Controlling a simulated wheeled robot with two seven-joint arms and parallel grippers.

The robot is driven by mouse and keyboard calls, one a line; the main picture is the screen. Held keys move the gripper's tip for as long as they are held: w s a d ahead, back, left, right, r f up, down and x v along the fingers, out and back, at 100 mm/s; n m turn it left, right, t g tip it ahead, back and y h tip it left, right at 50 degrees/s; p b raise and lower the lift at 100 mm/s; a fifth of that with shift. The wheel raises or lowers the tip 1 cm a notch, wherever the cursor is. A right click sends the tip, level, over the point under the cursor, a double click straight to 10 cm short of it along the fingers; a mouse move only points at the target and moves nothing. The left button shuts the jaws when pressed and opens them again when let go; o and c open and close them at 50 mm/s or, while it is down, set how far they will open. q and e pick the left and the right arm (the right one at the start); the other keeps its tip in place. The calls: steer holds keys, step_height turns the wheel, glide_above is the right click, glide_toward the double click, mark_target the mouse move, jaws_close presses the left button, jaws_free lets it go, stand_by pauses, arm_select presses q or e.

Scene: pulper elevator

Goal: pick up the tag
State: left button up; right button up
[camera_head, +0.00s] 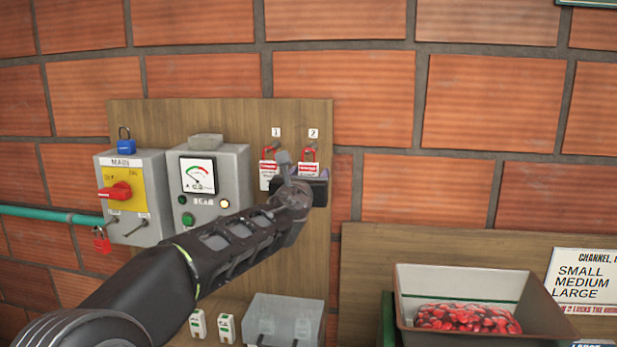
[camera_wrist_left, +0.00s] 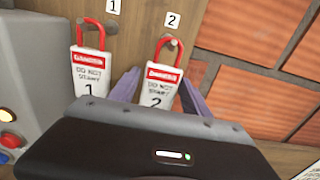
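Two white tags with red "DANGER, DO NOT START" headers and red shackles hang side by side on hooks on a wooden board. Tag 1 (camera_wrist_left: 92,76) is on the left under label 1, and tag 2 (camera_wrist_left: 160,84) is on the right under label 2. In the left wrist view the fingers of my left gripper (camera_wrist_left: 158,90) are apart, one on each side of tag 2. The gripper body hides the tag's lower end. My right gripper is out of view.
A grey box with a gauge (camera_head: 213,185) and a MAIN switch box (camera_head: 135,196) with a blue padlock (camera_head: 125,139) stand left of the tags. A clear box (camera_head: 284,320) is below. A tray of red berries (camera_head: 467,319) is lower right.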

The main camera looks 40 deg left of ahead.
arm_select(q)
steer(key=c, duration=1.1)
steer(key=shift+r, duration=0.1)
steer(key=shift+r+p, duration=0.35)
steer(key=shift+r, duration=0.35)
steer(key=shift+s+d, duration=0.2)
steer(key=shift+s, duration=0.15)
steer(key=b+v, duration=0.2)
steer(key=v, duration=1.5)
steer(key=shift+s, duration=0.1)
